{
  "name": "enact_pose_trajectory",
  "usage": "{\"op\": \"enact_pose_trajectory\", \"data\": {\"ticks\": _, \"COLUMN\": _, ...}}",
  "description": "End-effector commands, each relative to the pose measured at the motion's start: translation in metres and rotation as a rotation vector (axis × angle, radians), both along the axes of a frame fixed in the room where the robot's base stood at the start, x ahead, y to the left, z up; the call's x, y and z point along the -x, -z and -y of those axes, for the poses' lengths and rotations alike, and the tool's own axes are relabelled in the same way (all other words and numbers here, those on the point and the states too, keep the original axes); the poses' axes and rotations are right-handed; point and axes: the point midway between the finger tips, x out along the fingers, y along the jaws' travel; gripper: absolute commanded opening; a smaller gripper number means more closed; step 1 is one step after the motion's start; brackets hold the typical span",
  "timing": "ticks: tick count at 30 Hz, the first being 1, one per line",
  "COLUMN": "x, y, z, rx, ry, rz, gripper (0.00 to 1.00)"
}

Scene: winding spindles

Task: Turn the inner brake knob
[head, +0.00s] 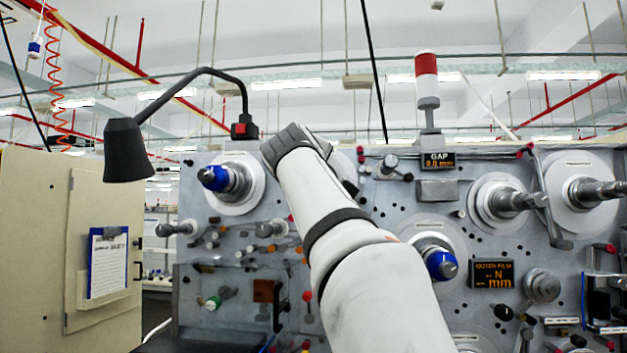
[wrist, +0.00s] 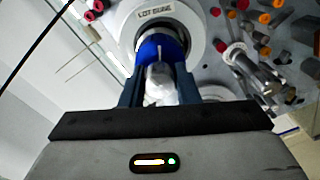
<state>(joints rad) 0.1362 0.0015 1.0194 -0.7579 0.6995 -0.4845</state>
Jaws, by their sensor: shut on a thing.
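My gripper (wrist: 159,88) shows in the wrist view with one dark finger on each side of a knob (wrist: 161,50). The knob has a blue collar and a pale grey end, and sits in front of a white round disc (wrist: 198,28) with a small printed label. The fingers are shut on the knob. In the head view my arm reaches up and away, and its wrist hides the fingertips and the held knob. Two other blue-collared spindles show there, one at upper left (head: 214,178) and one at lower right (head: 440,263).
The grey machine panel (head: 400,215) carries several protruding rollers and small knobs. A black lamp (head: 124,150) overhangs on the left, beside a beige cabinet (head: 40,250). A red-and-white signal tower (head: 427,80) stands on top. In the wrist view a metal roller (wrist: 250,75) sticks out at right.

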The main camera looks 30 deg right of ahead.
Motion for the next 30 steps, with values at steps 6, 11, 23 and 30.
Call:
{"op": "enact_pose_trajectory", "data": {"ticks": 6, "x": -0.0005, "y": 0.0024, "z": 0.0004, "rx": -0.089, "ry": 0.001, "rz": 0.057, "gripper": 0.06}}
{"op": "enact_pose_trajectory", "data": {"ticks": 11, "x": -0.0004, "y": 0.0019, "z": 0.0003, "rx": -0.124, "ry": 0.001, "rz": 0.081, "gripper": 0.06}}
{"op": "enact_pose_trajectory", "data": {"ticks": 23, "x": -0.0007, "y": 0.002, "z": 0.0005, "rx": -0.142, "ry": 0.002, "rz": 0.09, "gripper": 0.06}}
{"op": "enact_pose_trajectory", "data": {"ticks": 30, "x": -0.0006, "y": 0.0019, "z": 0.0005, "rx": -0.141, "ry": 0.002, "rz": 0.09, "gripper": 0.37}}
